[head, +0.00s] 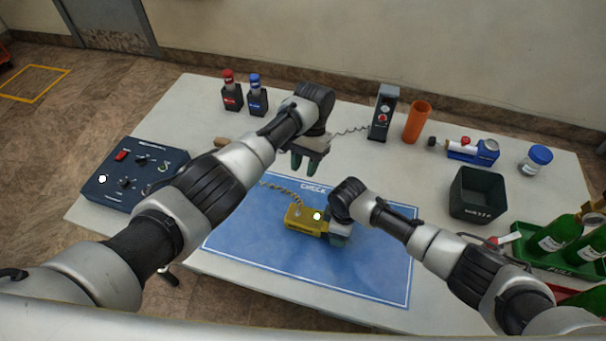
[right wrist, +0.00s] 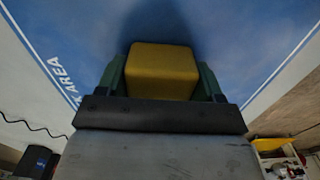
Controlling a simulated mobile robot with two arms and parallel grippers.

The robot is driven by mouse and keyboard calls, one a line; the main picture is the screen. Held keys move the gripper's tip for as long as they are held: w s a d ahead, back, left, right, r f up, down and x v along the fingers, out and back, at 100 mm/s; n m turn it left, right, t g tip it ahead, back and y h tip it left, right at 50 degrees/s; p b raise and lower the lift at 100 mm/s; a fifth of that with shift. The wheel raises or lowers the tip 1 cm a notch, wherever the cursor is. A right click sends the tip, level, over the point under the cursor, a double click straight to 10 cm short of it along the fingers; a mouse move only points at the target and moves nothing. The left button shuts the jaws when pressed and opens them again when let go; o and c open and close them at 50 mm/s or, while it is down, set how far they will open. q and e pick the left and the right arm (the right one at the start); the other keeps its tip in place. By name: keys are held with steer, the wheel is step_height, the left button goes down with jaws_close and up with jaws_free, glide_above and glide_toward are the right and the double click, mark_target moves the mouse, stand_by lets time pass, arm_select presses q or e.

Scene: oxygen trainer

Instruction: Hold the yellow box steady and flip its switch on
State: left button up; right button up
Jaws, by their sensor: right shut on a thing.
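The yellow box (head: 297,219) lies on the blue mat (head: 245,240) in the head view, with a bright white round spot on its top near the right end. A coiled cord runs from it to the upper left. My right gripper (head: 338,236) is shut on the box's right end. In the right wrist view the yellow box (right wrist: 162,70) sits between both green fingers. My left gripper (head: 305,163) is open and empty, above the mat's far edge and apart from the box. I cannot make out the switch's position.
A dark blue console (head: 125,185) stands at the left. Two bottles (head: 257,100), a grey device (head: 382,112) and an orange cylinder (head: 416,122) stand at the back. A black bin (head: 478,193) and a green crate (head: 530,255) with bottles are at the right. The mat's front is clear.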

steer(key=shift+s+d+f, duration=0.1)
steer(key=o, duration=1.2)
steer(key=shift+c, duration=0.2)
